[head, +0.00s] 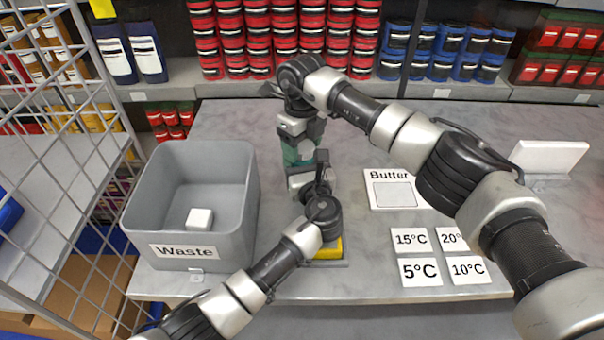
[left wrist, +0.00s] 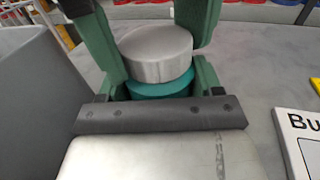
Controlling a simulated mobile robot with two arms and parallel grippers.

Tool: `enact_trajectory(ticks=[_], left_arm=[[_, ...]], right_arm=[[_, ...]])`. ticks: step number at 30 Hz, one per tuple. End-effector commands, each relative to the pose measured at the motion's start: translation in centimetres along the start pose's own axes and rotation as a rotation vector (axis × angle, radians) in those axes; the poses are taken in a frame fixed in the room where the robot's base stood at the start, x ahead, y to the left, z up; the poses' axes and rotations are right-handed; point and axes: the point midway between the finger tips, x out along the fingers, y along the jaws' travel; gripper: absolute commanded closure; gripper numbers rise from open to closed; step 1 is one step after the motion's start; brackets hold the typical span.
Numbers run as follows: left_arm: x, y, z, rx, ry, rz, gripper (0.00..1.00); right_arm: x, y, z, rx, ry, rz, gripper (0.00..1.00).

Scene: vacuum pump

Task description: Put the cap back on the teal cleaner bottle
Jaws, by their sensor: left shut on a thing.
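The teal cleaner bottle shows in the left wrist view as a teal band (left wrist: 160,86) between my left gripper's (left wrist: 163,86) green fingers, which are shut on it. A silver-grey round cap (left wrist: 156,54) sits directly above the teal part, roughly level. I cannot tell whether it is seated or threaded. My right gripper (left wrist: 152,40) reaches down from above, with its green fingers close on both sides of the cap. Whether they press on it is unclear. In the head view both wrists meet at mid-counter, mostly hiding the bottle and cap.
The grey Waste bin (head: 188,232) stands left of my left arm, with a white block (head: 200,219) inside. A Butter sign (head: 392,190) and several temperature cards (head: 420,271) lie to the right. A yellow item (head: 328,250) is partly hidden under my left wrist. Stocked shelves stand behind.

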Motion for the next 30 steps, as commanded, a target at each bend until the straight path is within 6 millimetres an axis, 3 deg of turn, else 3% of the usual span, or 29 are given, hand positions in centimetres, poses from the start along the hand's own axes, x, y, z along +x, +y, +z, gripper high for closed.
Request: enact_trajectory(ticks=[1,6,13,14,19,30], left_arm=[[0.0,0.0,-0.03,0.0,0.0,0.0,1.0],[0.0,0.0,-0.03,0.0,0.0,0.0,1.0],[0.0,0.0,-0.03,0.0,0.0,0.0,1.0],[0.0,0.0,-0.03,0.0,0.0,0.0,1.0],[0.0,0.0,-0.02,0.0,0.0,0.0,1.0],[0.0,0.0,-0.01,0.0,0.0,0.0,1.0]], right_arm=[[-0.02,0.01,0.0,0.0,0.0,0.0,0.45],[-0.03,0.0,0.0,0.0,0.0,0.0,0.71],[-0.04,0.0,0.0,0.005,0.0,0.0,0.72],[-0.04,0.0,0.0,0.005,0.0,0.0,0.41],[-0.04,0.0,0.0,0.004,0.0,0.0,0.15],[-0.69,-0.04,0.03,0.005,-0.001,-0.001,0.14]])
